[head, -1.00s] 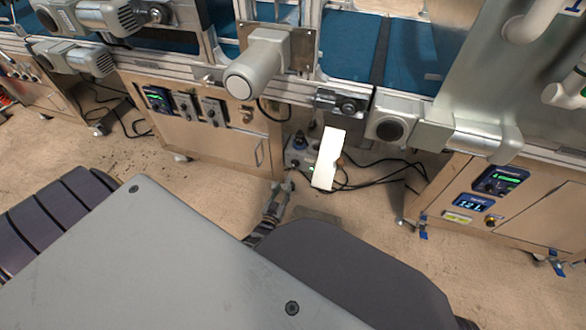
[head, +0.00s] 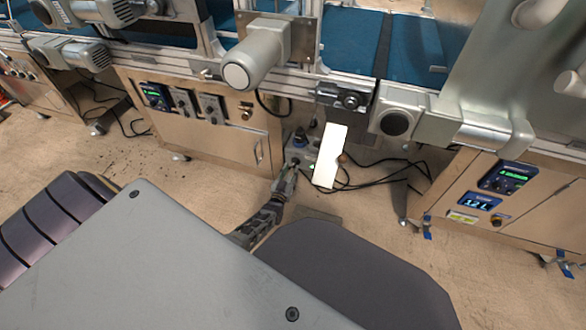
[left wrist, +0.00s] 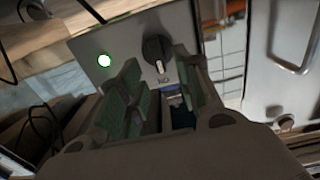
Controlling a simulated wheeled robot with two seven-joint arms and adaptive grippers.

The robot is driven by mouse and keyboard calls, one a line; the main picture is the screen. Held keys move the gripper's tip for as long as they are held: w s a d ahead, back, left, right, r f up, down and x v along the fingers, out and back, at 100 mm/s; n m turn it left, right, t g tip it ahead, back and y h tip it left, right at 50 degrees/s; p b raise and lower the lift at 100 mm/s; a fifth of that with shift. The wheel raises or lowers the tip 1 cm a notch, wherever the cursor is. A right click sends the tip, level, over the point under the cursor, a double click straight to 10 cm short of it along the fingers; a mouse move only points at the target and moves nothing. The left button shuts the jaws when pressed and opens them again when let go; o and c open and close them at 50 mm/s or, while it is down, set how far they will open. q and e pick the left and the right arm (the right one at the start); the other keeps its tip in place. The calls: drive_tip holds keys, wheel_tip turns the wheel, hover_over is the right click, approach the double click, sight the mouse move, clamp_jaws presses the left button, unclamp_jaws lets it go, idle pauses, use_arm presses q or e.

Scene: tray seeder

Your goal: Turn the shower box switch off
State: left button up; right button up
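A grey switch box (left wrist: 95,48) shows in the left wrist view. It has a black rotary knob (left wrist: 157,50) with a pale pointer line, a lit green lamp (left wrist: 104,60), and upside-down lettering that appears to read ON by the knob. My left gripper (left wrist: 160,85) is open, its green-padded fingers on either side below the knob in the picture; contact cannot be told. In the head view the small grey box (head: 297,155) sits low between the cabinets, and my left gripper (head: 289,172) is close in front of it, partly covering it. My right gripper is not in view.
Black cables (head: 375,178) run on the floor. A wooden cabinet (head: 225,140) with controls is at left, another (head: 520,205) with lit displays at right. A conveyor frame (head: 290,75) overhangs the box.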

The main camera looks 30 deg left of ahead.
sight(294, 164)
use_arm(q)
drive_tip(key=shift+w+a, duration=0.1)
drive_tip(key=shift+w, duration=0.45)
drive_tip(key=shift+b+x, duration=0.7)
drive_tip(key=shift+x, duration=0.6)
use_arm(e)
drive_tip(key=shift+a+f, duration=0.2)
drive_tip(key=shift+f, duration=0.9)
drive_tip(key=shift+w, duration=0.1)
use_arm(q)
clamp_jaws()
